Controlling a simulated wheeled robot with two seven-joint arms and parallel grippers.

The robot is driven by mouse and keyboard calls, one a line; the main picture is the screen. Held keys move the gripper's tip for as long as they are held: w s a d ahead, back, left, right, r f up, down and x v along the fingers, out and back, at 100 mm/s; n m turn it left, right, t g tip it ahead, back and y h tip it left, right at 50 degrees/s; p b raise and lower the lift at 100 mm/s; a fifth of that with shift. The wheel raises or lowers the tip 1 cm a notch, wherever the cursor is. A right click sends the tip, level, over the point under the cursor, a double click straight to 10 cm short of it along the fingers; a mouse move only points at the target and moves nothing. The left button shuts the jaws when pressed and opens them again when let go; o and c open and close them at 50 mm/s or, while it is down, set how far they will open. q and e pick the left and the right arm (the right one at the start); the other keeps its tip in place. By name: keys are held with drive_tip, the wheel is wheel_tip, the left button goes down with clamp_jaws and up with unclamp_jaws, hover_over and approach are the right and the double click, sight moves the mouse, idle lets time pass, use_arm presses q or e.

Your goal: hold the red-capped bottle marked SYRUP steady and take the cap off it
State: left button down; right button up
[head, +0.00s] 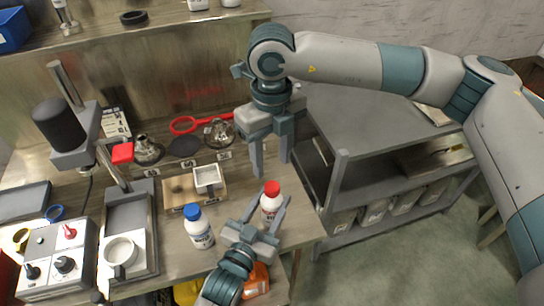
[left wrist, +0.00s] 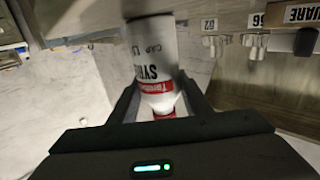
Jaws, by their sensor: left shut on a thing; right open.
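The white SYRUP bottle (head: 269,207) with its red cap (head: 271,187) on stands upright near the table's front right edge. My left gripper (head: 267,213) is shut on it, one finger on each side of the body. In the left wrist view the bottle (left wrist: 155,50) shows its SYRUP lettering and a red band between the dark fingers (left wrist: 160,100); the cap end is partly hidden by the gripper. My right gripper (head: 271,167) is open and empty, pointing down above and slightly behind the red cap, apart from it.
A blue-capped white bottle (head: 199,228) stands left of the held bottle. A grey shelf cart (head: 365,130) stands to the right. An orange container (head: 257,280) is below the table's front.

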sight(272, 186)
drive_tip(key=m, duration=0.4)
drive_tip(key=shift+m, duration=0.3)
drive_tip(key=m, duration=0.8)
drive_tip(key=shift+m, duration=0.3)
drive_tip(key=m, duration=0.4)
drive_tip(key=shift+f, duration=0.1)
drive_tip(key=shift+f, duration=3.9)
